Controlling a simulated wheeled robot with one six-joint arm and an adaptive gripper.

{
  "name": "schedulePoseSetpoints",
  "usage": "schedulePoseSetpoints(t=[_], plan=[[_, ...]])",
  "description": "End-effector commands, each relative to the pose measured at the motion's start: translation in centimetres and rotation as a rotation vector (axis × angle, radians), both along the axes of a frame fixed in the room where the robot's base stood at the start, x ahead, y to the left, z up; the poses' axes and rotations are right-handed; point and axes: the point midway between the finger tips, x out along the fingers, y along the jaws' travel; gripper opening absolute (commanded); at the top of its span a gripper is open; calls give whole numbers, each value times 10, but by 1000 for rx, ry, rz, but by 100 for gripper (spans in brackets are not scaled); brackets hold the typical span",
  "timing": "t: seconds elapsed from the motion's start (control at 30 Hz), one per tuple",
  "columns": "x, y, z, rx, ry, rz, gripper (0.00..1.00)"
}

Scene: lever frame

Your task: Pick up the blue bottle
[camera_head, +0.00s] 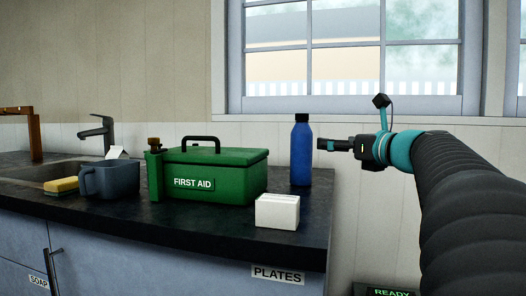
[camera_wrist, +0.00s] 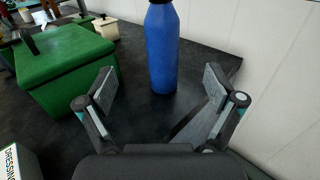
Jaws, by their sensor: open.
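The blue bottle (camera_head: 301,152) with a black cap stands upright on the dark countertop, near its right end. In the wrist view the bottle (camera_wrist: 162,50) stands just beyond my fingertips, roughly centred between them, with its top cut off by the frame. My gripper (camera_head: 322,144) is to the right of the bottle in the head view, at about the height of its upper half and pointing left towards it. In the wrist view my gripper (camera_wrist: 165,88) is open and empty, its two fingers spread wide.
A green first aid box (camera_head: 212,172) stands left of the bottle, with a small white box (camera_head: 277,211) in front. A grey mug (camera_head: 108,179), a yellow sponge (camera_head: 62,186) and a tap (camera_head: 100,130) are further left. The wall (camera_wrist: 277,70) runs close behind the bottle.

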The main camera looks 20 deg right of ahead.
Motion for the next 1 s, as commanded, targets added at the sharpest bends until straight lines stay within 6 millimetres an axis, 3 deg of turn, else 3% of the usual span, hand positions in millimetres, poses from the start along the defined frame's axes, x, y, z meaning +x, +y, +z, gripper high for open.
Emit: schedulePoseSetpoints(t=[0.17,0.5,0.83,1.0], plan=[[10,0,0,-1,1,-4,92],[68,10,0,-1,1,-5,92],[92,17,1,-1,1,-3,92],[116,22,4,-1,1,-2,92]])
